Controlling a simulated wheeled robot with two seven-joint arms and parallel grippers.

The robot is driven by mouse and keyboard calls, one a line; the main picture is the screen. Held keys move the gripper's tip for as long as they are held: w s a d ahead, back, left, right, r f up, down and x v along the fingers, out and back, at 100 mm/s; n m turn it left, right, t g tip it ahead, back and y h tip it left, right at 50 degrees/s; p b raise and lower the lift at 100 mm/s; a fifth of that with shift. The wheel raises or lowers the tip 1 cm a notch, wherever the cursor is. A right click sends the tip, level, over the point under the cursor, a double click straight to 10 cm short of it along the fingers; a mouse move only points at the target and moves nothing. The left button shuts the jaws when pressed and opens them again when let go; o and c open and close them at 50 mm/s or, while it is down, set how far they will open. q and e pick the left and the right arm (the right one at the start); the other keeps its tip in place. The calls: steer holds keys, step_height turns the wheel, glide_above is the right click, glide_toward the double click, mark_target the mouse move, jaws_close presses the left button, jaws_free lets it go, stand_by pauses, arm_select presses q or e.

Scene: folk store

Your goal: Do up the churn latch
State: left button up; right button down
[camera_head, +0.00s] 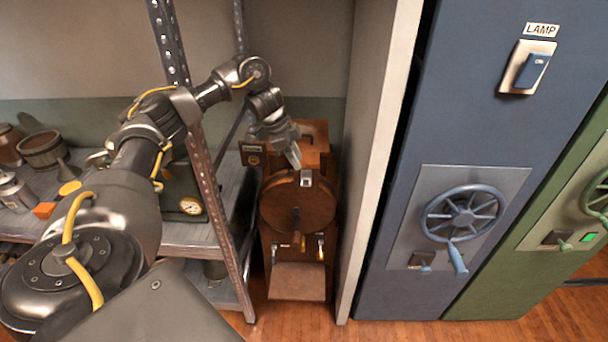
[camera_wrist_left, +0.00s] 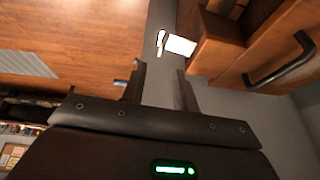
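The churn (camera_head: 285,208) is a brown wooden body with a round front, standing between the shelf and a pale upright panel. A small metal latch (camera_head: 306,178) sits at the top of its round front. In the left wrist view the likely latch shows as a bright white plate (camera_wrist_left: 181,45) beside the churn's wood (camera_wrist_left: 228,42). I cannot tell whether it is fastened. My left gripper (camera_head: 294,160) points down just above and left of the latch. Its fingers (camera_wrist_left: 160,78) are apart with nothing between them, short of the white plate. My right gripper is out of view.
A metal shelf (camera_head: 180,238) with pots and a gauge box (camera_head: 187,200) stands left of the churn. A pale panel (camera_head: 378,150) and a blue cabinet (camera_head: 470,130) with a handwheel (camera_head: 464,212) close the right. A black handle (camera_wrist_left: 285,65) juts from the wood.

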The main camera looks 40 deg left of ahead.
mark_target(304, 178)
arm_select(q)
steer(key=p+x, duration=0.1)
steer(key=x, duration=0.5)
steer(key=shift+w+d+f, duration=0.1)
steer(key=shift+w+f, duration=0.05)
steer(key=shift+f, duration=0.2)
jaws_close()
